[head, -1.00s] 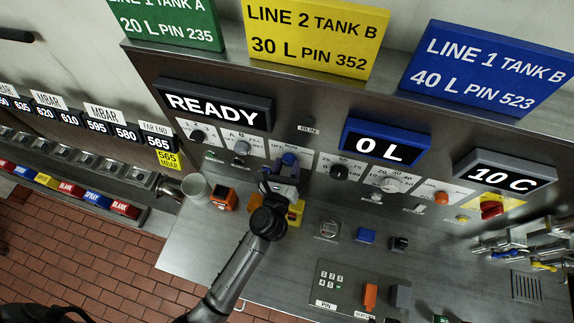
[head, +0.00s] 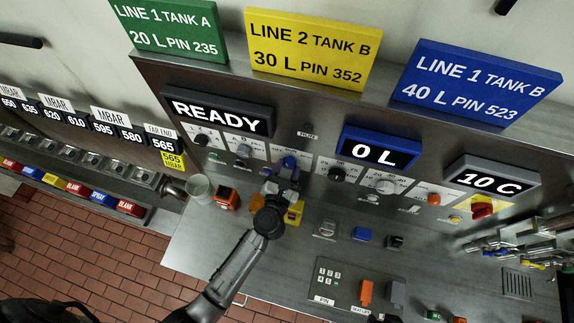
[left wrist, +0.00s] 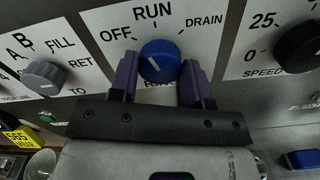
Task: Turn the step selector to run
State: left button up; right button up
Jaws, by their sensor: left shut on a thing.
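The step selector is a blue round knob (left wrist: 159,62) on a white plate (left wrist: 205,22) marked OFF, RUN, DRAIN and a partly hidden word below. RUN is at the top of the plate, OFF at left and DRAIN at right. My left gripper (left wrist: 159,80) is shut on the knob, a purple finger at each side. In the head view the left gripper (head: 287,174) is at the panel below the READY display (head: 217,112), largely covering the selector. My right gripper is not in view.
A grey knob (left wrist: 46,77) is left of the selector and a black knob (left wrist: 300,45) right. In the head view, a white cup (head: 199,188), an orange device (head: 227,198) and a yellow box (head: 295,212) are near my arm. Metal pipework (head: 515,238) stands at right.

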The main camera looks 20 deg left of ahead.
pick_arm(q)
jog(key=m+p, duration=0.1)
jog(key=m, duration=0.1)
jog(key=shift+m, duration=0.4)
jog(key=shift+p, duration=0.3)
jog(key=shift+m, duration=0.5)
jog(key=o, duration=0.9)
jog(key=shift+s+d+b, duration=0.25)
jog(key=shift+s+b, duration=0.3)
jog(key=shift+s, duration=1.75)
jog(key=shift+s+d+b, duration=0.3)
jog(key=shift+s+b, duration=0.3)
jog(key=shift+s, duration=1.7)
jog(key=shift+s+d+b, duration=0.25)
jog(key=shift+s+b, duration=0.3)
jog(key=shift+s, duration=1.75)
